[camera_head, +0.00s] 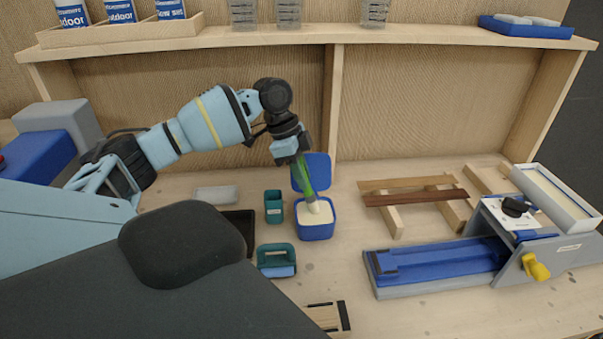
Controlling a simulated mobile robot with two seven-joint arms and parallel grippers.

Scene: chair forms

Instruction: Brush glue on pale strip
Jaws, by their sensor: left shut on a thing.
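My left gripper (303,157) reaches in from the left and is shut on a green-handled brush (306,180). The brush points down, with its bristle end at the pale glue in a blue tub (316,230). The tub's blue lid stands up behind it. Right of the tub, a tan slat (405,183) and a red-brown slat (415,198) lie across pale wooden strips, one of them nearer the tub (390,219). I cannot tell which pale piece the task names. My right gripper is not in view.
A blue-and-grey device with a yellow knob (437,262) fills the right front. A shelf (300,37) runs overhead. Some bare bench lies in front of the tub.

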